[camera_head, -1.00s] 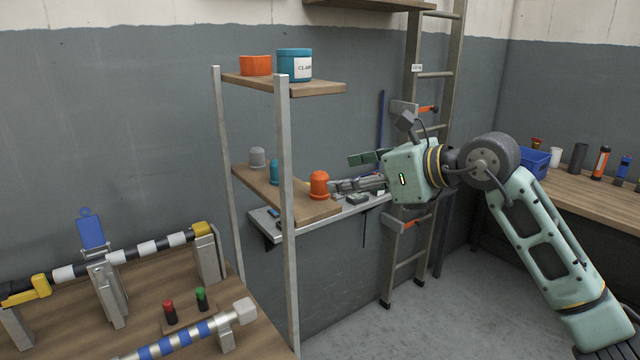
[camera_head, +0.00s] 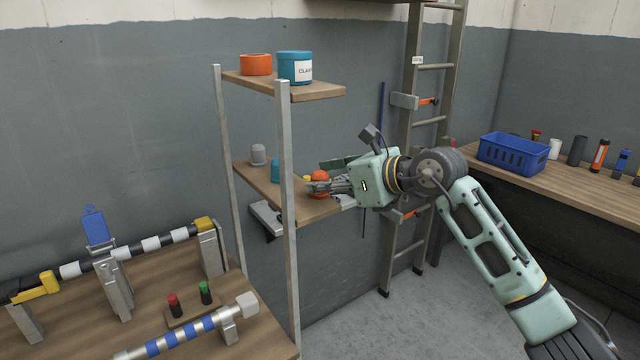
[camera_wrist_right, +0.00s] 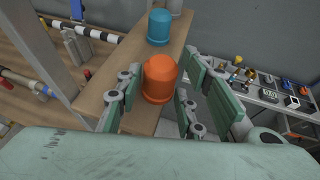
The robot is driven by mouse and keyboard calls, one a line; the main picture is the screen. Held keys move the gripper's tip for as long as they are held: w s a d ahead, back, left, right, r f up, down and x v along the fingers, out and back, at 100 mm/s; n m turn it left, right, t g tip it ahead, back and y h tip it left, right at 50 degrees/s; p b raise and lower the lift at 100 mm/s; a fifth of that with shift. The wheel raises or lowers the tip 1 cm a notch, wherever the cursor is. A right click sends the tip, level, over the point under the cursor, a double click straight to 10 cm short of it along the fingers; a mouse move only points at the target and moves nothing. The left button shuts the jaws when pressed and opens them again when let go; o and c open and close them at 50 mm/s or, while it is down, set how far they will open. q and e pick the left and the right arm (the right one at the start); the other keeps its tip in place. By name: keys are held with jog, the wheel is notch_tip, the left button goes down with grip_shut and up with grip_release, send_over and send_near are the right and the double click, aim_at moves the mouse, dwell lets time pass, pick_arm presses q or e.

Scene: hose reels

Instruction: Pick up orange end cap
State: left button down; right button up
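The orange end cap (camera_head: 319,187) stands upright on the lower shelf board (camera_head: 262,184), partly hidden by my right gripper (camera_head: 318,184). In the right wrist view the orange end cap (camera_wrist_right: 159,79) stands between the two open fingers of my right gripper (camera_wrist_right: 158,90). The left finger looks very close to the cap; I cannot tell if it touches. A gap shows between the cap and the right finger. My left gripper is not in view.
A teal cap (camera_head: 275,171) and a grey cap (camera_head: 258,155) stand further back on the same board. A metal shelf post (camera_head: 287,230) rises close to the left. An upper shelf (camera_head: 318,91) holds an orange ring and a teal tub (camera_head: 294,67).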

jog(key=c, duration=0.6)
jog(key=shift+r, duration=0.1)
